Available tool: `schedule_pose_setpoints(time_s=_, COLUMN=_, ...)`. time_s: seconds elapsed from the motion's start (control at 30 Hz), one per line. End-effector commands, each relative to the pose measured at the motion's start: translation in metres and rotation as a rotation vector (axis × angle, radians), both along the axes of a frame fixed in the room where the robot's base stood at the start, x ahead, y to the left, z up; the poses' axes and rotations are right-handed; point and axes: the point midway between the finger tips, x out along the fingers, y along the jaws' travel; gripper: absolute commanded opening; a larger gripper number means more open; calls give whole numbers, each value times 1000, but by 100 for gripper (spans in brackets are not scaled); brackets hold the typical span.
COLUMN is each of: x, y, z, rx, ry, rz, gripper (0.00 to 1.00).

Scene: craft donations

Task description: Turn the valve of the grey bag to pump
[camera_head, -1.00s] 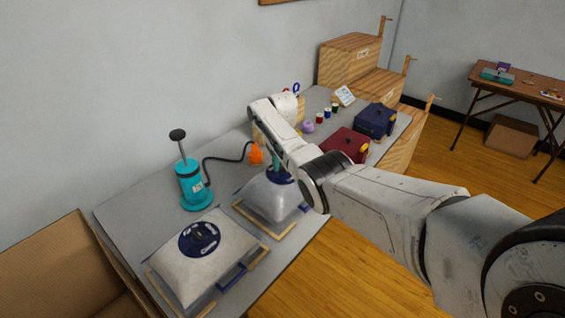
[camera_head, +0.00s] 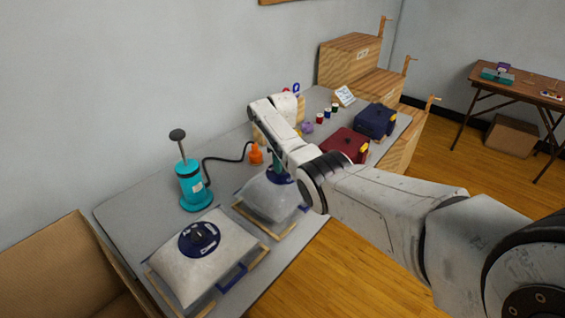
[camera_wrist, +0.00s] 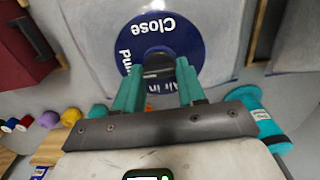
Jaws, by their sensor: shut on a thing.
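The grey bag (camera_head: 268,204) lies on the table under my gripper (camera_head: 276,166), partly hidden by my arm. In the wrist view the bag's pale plastic (camera_wrist: 220,25) surrounds a round dark blue valve plate (camera_wrist: 150,28). My gripper's teal fingers (camera_wrist: 158,72) are shut on this knob. I cannot tell which label the knob points to.
A second, whiter bag (camera_head: 215,262) lies in front, with its own blue valve plate. A teal pump (camera_head: 193,187) stands behind it, its black hose running to an orange nozzle (camera_head: 256,154). Red (camera_head: 343,146) and navy (camera_head: 375,120) cases stand to the right.

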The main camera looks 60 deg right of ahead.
Motion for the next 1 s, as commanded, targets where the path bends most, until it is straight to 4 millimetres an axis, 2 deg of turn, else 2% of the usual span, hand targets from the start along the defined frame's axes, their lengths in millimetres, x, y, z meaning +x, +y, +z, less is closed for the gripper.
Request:
schedule_pose_setpoints(time_s=0.3, x=0, y=0, z=0, rx=0, ry=0, rz=0, gripper=9)
schedule_pose_setpoints(time_s=0.33, x=0, y=0, z=0, rx=0, ry=0, rz=0, gripper=42)
schedule_pose_setpoints(time_s=0.57, x=0, y=0, z=0, rx=0, ry=0, rz=-1, gripper=64)
schedule_pose_setpoints(time_s=0.87, x=0, y=0, z=2, rx=0, ry=-1, rz=-1, gripper=66)
schedule_pose_setpoints(time_s=1.0, x=1, y=-1, z=17, rx=-2, ry=-3, rz=-1, gripper=66)
